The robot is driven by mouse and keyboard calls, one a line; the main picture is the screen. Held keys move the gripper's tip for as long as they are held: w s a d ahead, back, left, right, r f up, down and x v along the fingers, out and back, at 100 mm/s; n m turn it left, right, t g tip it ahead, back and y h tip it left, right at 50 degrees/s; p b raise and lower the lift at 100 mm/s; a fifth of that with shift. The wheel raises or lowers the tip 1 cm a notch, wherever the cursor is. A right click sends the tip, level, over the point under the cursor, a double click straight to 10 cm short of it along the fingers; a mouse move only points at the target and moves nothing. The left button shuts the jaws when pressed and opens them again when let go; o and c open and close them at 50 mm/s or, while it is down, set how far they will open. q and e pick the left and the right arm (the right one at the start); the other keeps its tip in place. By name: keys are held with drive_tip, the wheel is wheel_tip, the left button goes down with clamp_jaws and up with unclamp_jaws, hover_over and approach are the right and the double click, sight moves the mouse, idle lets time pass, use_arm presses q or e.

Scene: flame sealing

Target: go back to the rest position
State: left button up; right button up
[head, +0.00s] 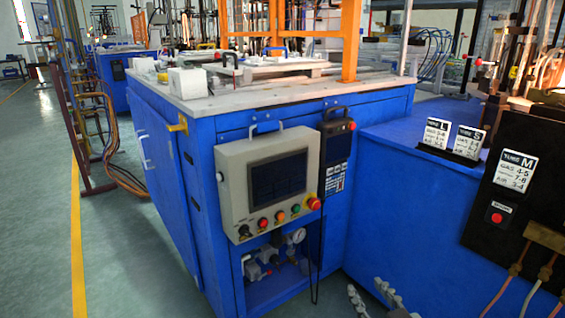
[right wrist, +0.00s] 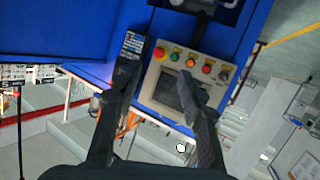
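My right gripper (head: 370,292) shows at the bottom edge of the head view, below and in front of the blue cabinets. Its two fingertips stand apart there. In the right wrist view, its two dark fingers (right wrist: 165,78) are spread with nothing held between them. Behind the fingers, the grey control panel (right wrist: 172,92) shows at a tilt, and the gripper is apart from it as far as I can tell. My left gripper does not show in either view.
The blue machine cabinet (head: 175,150) carries a control panel (head: 272,183) with coloured buttons. A lower blue cabinet (head: 400,165) stands right, with white number cards (head: 436,132) and a black box (head: 500,215). Open floor (head: 110,255) lies left. Orange hoses (head: 112,110) hang by a rack.

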use_arm(q)
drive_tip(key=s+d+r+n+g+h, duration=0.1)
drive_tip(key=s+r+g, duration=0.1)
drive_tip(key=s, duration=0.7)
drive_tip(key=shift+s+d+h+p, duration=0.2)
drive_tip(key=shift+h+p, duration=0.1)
drive_tip(key=shift+p, duration=0.1)
use_arm(e)
drive_tip(key=s+d+f+g+h, duration=0.1)
drive_tip(key=s+d+f+g, duration=0.2)
drive_tip(key=s+f, duration=0.4)
drive_tip(key=s+d+f+m+g+h, duration=0.1)
drive_tip(key=s+d+f+g, duration=0.2)
drive_tip(key=s+f, duration=0.3)
drive_tip(key=s+d+f+g+h, duration=0.1)
drive_tip(key=s+d+f+g, duration=0.2)
drive_tip(key=f, duration=0.7)
drive_tip(key=s+g, duration=0.2)
drive_tip(key=s, duration=0.2)
drive_tip(key=shift+s+d+f+m+g+h, duration=0.25)
drive_tip(key=shift+s+d+m+g+h, duration=0.05)
